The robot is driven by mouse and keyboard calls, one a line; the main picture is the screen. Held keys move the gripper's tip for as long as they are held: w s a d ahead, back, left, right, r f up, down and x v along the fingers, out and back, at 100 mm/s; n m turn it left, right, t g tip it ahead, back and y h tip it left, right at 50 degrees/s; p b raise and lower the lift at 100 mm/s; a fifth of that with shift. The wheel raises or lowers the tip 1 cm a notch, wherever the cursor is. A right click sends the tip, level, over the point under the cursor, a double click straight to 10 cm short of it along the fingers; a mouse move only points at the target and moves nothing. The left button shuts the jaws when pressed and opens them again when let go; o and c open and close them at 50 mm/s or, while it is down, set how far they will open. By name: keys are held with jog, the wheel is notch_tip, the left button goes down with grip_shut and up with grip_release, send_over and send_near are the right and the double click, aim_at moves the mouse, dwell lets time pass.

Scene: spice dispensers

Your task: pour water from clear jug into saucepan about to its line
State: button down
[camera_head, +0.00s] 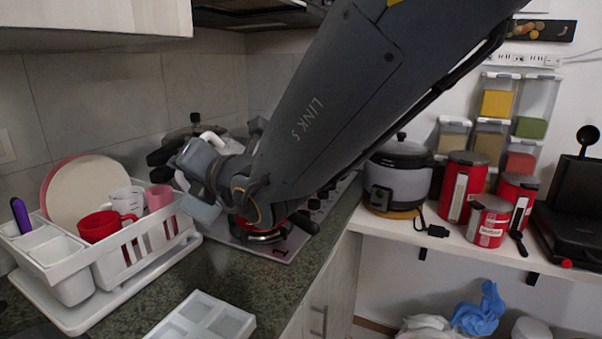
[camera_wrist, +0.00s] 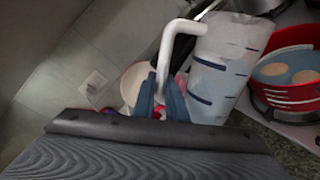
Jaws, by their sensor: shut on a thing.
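The clear jug (camera_wrist: 222,72) has dark blue level marks and a white handle (camera_wrist: 170,48). My gripper (camera_wrist: 160,95) is shut on the handle in the wrist view. The jug's body is beside the fingers, on their right, and its water level is not clear. The red saucepan (camera_wrist: 292,82) is just right of the jug, with a bluish surface and tan round patches inside. In the head view my gripper (camera_head: 205,165) is over the far counter, and my arm hides most of the saucepan. A pale part of the jug (camera_head: 203,212) shows below the gripper.
A white dish rack (camera_head: 75,285) with plates and mugs stands left. A white compartment tray (camera_head: 205,318) lies at the front of the counter. A rice cooker (camera_head: 398,178) and red canisters (camera_head: 462,187) stand on the right shelf. Dark pots are behind my gripper.

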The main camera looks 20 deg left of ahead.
jog(key=shift+a+r, duration=0.1)
jog(key=shift+r, duration=0.15)
jog(key=shift+w+d+r+p, duration=0.1)
jog(key=shift+d+r+p, duration=0.1)
jog(key=shift+p, duration=0.2)
jog(key=shift+r+m+p, duration=0.3)
jog(key=shift+r+p, duration=0.05)
jog(key=shift+p, duration=0.15)
jog(key=shift+w+d+r+m+g+p, duration=0.15)
jog(key=shift+w+r+m+p, duration=0.25)
jog(key=shift+p, duration=0.45)
jog(key=shift+w+r+m+g+p, duration=0.15)
jog(key=shift+r+m+g+p, duration=0.1)
jog(key=shift+r+p, duration=0.5)
jog(key=shift+w+d+r+m+g+p, duration=0.1)
jog(key=shift+w+r+m+p, duration=0.2)
jog(key=shift+p, duration=0.7)
dwell(4.2)
